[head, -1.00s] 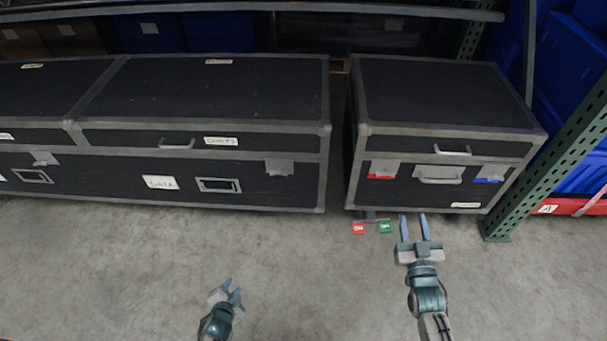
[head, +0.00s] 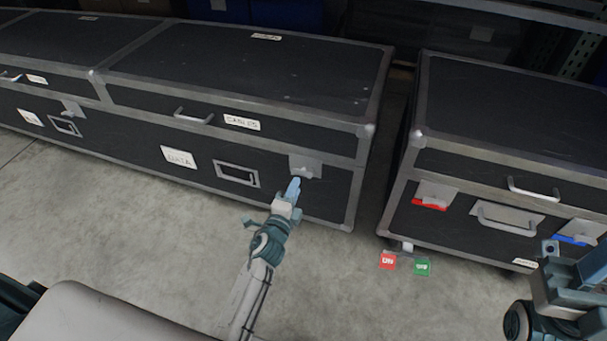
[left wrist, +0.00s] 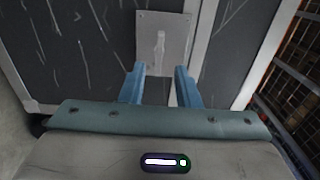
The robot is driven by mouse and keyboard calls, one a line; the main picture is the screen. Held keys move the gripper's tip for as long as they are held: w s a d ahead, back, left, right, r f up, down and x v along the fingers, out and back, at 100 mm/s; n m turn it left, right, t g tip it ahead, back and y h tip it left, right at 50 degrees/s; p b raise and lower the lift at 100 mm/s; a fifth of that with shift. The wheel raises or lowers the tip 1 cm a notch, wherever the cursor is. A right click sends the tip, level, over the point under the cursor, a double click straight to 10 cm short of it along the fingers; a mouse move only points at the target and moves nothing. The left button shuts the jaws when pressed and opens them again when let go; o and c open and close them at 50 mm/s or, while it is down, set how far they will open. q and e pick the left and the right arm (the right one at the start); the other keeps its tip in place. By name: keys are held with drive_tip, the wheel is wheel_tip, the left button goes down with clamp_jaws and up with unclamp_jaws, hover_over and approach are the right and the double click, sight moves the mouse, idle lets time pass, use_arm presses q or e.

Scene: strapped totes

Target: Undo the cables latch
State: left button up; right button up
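The long dark case has a lid label (head: 241,122) that seems to read CABLES, though it is blurred. A grey latch plate (head: 305,167) sits at the lid seam near the case's right end. My left gripper (head: 293,186) is right in front of this latch. In the left wrist view the latch plate (left wrist: 165,35) lies just beyond the two blue fingers (left wrist: 160,72), which are apart with nothing held. I cannot tell whether the fingertips touch it. My right gripper (head: 575,268) is partly cut off at the right edge, and its fingers are unclear.
A lower label (head: 179,158) reads DATA beside a recessed handle (head: 237,174). A smaller case (head: 480,165) stands to the right across a narrow gap, with red-marked (head: 433,196) and blue-marked latches (head: 578,234). Red (head: 388,261) and green tags (head: 422,267) are at its foot.

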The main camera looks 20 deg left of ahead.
sight(302, 174)
use_arm(q)
drive_tip(key=w, duration=0.6)
drive_tip(key=shift+w+d+b, duration=0.1)
drive_tip(key=shift+w+b, duration=0.25)
clamp_jaws()
